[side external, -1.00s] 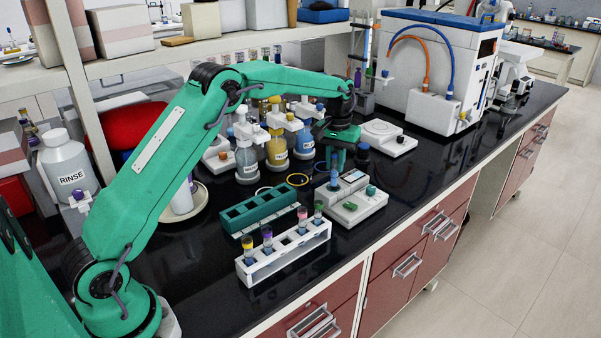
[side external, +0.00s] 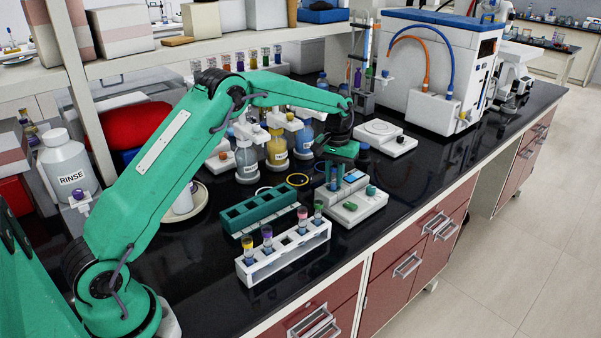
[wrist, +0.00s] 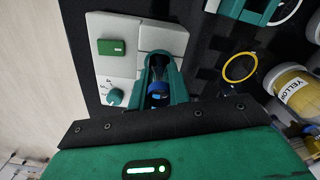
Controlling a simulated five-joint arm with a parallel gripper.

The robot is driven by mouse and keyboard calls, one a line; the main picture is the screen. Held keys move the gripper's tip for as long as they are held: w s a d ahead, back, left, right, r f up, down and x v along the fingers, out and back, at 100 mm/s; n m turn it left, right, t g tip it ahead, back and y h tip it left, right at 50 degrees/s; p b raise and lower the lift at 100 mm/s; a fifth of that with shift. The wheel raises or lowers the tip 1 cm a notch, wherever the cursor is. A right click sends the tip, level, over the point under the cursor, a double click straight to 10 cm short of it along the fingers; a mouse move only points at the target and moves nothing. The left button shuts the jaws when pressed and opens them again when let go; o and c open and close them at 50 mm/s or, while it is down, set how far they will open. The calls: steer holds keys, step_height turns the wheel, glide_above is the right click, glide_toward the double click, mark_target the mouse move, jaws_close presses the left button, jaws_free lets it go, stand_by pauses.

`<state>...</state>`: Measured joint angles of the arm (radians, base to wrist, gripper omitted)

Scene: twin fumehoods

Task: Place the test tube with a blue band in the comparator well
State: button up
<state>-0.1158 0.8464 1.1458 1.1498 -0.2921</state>
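The tube with a blue band (wrist: 158,90) sits upright between the fingers of my gripper (wrist: 160,75), which are closed on its upper part. In the side view my gripper (side external: 336,172) is over the left part of the white comparator (side external: 358,210), with the tube pointing down at the block. The comparator also shows in the wrist view (wrist: 118,72), with a green display and a teal knob. The tube's lower end and the well are hidden, so I cannot tell how deep it is.
A white rack (side external: 285,257) with several capped tubes stands in front left, beside a green rack (side external: 258,212). Bottles (side external: 277,150) stand behind my gripper. A white balance-like device (side external: 383,138) is behind right. The black bench right of the comparator is clear.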

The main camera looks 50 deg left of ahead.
steer(key=o, duration=0.4)
steer(key=shift+r, duration=0.15)
step_height(320, 180, up, 12)
steer(key=shift+f, duration=0.1)
stand_by(0.5)
stand_by(0.5)
